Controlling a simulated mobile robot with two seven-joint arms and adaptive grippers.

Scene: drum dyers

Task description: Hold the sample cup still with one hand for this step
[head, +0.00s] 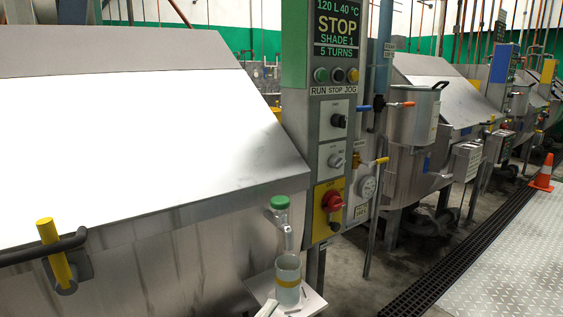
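The sample cup (288,279), pale grey-green with a yellow band, stands upright on a small white shelf (316,302) at the bottom middle of the head view. A sampling tap (283,222) with a green cap is just above the cup, its spout close over the cup's mouth. The cup's contents are hidden. A small pale piece (267,309) shows at the bottom edge, left of the cup's base; I cannot tell what it is. Neither of my grippers can be made out.
A large steel dyeing machine (150,230) fills the left, with a yellow handle (55,252) on its front. A control column (328,120) stands behind the cup. A floor drain grate (465,250) and an orange cone (542,174) are at the right.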

